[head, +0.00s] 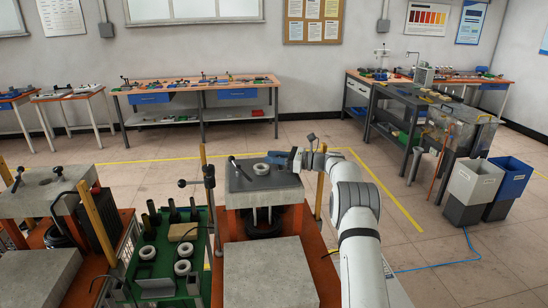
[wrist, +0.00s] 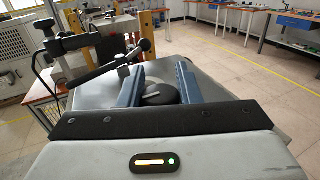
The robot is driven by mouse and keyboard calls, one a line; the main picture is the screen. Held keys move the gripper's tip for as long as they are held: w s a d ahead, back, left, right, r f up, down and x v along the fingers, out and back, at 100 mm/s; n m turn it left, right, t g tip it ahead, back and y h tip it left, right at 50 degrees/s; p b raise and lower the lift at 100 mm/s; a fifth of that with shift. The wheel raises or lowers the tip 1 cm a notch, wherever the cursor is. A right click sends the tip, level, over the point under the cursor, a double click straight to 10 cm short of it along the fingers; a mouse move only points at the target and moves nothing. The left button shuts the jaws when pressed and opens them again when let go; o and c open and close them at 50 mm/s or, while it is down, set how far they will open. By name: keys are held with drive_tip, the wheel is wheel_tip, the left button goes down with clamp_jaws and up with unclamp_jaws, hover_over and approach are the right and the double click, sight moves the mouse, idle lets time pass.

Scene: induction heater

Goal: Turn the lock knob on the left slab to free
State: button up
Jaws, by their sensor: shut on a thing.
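My gripper (wrist: 158,86) has its two blue fingers on either side of a dark round lock knob (wrist: 156,98) with a pale pointer line, and is shut on it. In the head view my gripper (head: 279,158) reaches in from the right, low at the back right of the dark-topped slab (head: 238,184) in the middle. The knob cannot be made out there. A pale ring (head: 261,169) and a black lever (head: 239,168) are on this slab. Another slab (head: 36,198) with a black lever stands at the far left. The knob's markings are not readable.
A black clamp post (head: 209,185) with a handle stands left of the middle slab, beside a green tray (head: 145,270) with several rings and dark pegs. A yellow post (head: 319,183) stands near my arm. Grey blocks (head: 268,275) fill the foreground. Open floor lies behind.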

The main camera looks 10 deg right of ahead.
drive_tip(key=shift+r, duration=0.1)
drive_tip(key=o, duration=1)
drive_tip(key=shift+c, duration=0.2)
drive_tip(key=b+v, duration=0.2)
drive_tip(key=v, duration=0.4)
drive_tip(key=shift+d, duration=0.35)
drive_tip(key=shift+s+d, duration=0.3)
drive_tip(key=shift+d, duration=0.2)
drive_tip(key=shift+a, duration=0.1)
